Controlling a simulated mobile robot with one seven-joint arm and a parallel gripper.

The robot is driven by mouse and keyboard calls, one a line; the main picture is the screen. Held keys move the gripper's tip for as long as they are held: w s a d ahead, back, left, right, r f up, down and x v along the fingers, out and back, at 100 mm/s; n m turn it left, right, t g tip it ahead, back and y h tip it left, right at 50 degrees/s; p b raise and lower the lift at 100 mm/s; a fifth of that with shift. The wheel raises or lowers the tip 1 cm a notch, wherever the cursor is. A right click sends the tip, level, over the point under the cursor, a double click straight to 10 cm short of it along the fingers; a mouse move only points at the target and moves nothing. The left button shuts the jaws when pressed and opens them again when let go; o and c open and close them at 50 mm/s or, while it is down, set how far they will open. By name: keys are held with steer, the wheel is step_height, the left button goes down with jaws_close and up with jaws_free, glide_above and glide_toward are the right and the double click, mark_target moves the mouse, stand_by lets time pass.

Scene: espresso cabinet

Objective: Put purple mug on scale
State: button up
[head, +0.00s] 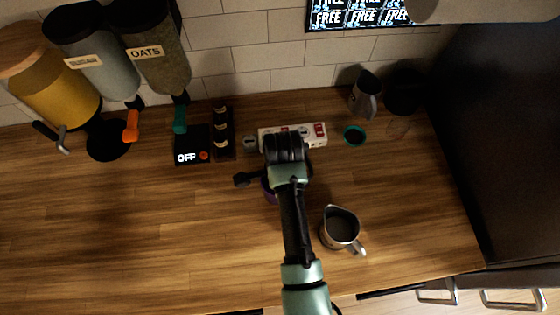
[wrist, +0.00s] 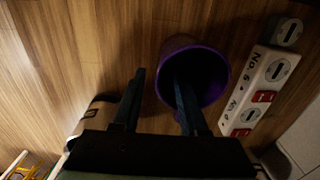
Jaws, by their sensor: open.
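The purple mug (wrist: 212,50) stands below my gripper in the wrist view, its dark opening facing the camera. In the head view only a purple sliver of the mug (head: 269,191) shows, the rest hidden by my arm. My gripper (wrist: 160,76) is open, with one finger outside the mug's left side and the other over its opening. I cannot tell whether either finger touches the mug. The scale appears to be the flat black device (head: 188,147) with a lit OFF display and an orange button, left of my arm; its top looks empty.
A white power strip (wrist: 265,88) with red switches lies beside the mug. A metal pitcher (head: 341,229) stands right of my arm. A dark rack (head: 222,133) stands right of the scale, and dispensers (head: 158,65) stand behind it. The counter's left front is clear.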

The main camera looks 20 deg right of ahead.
steer(key=shift+s+f, duration=0.1)
steer(key=shift+f, duration=1.35)
steer(key=shift+a, duration=0.1)
jaws_close()
steer(key=shift+s+f, duration=0.15)
steer(key=shift+s, duration=0.1)
